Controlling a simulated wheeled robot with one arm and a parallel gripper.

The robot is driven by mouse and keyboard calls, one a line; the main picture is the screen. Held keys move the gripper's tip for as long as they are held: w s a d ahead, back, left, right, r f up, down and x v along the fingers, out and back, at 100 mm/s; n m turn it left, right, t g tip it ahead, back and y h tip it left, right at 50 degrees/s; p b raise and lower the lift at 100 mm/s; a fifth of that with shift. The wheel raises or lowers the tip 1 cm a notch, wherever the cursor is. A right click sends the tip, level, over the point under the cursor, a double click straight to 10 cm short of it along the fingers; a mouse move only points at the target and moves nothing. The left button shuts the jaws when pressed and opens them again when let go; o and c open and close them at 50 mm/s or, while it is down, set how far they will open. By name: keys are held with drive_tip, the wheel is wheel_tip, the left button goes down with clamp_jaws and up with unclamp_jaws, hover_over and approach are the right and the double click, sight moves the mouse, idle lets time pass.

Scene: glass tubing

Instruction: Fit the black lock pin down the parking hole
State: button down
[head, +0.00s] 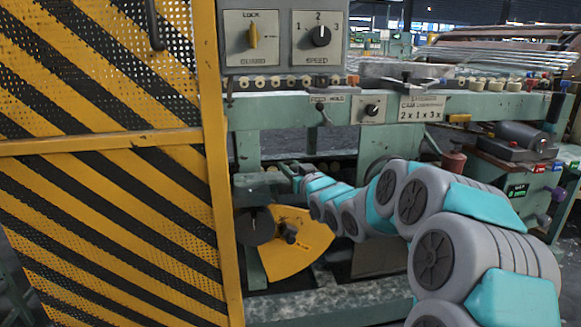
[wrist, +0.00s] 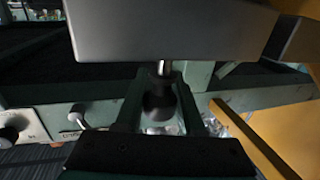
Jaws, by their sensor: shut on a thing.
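In the wrist view, my gripper (wrist: 163,84) is shut on the black lock pin. The pin's dark rounded knob (wrist: 160,106) sits between the two fingers. Its short bright metal shank (wrist: 164,68) runs up the picture to the edge of a large grey block (wrist: 170,28), which hides anything beyond. I cannot tell whether the shank touches the block or is in a hole. In the head view, my arm reaches left towards the machine below its rail. The gripper and pin are too small and dark to make out there. I cannot pick out the parking hole.
A yellow-and-black striped guard (head: 110,190) stands close on the left. A yellow quadrant plate (head: 292,250) with a dark knob lies below my arm's end. A green rail (head: 290,112) with labels and a small lever (head: 323,115) crosses above, under a switch panel (head: 284,42).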

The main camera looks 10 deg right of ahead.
drive_tip(key=shift+f+b, duration=0.45)
drive_tip(key=shift+f, duration=0.6)
drive_tip(key=shift+c, duration=2.2)
unclamp_jaws()
drive_tip(key=v, duration=0.8)
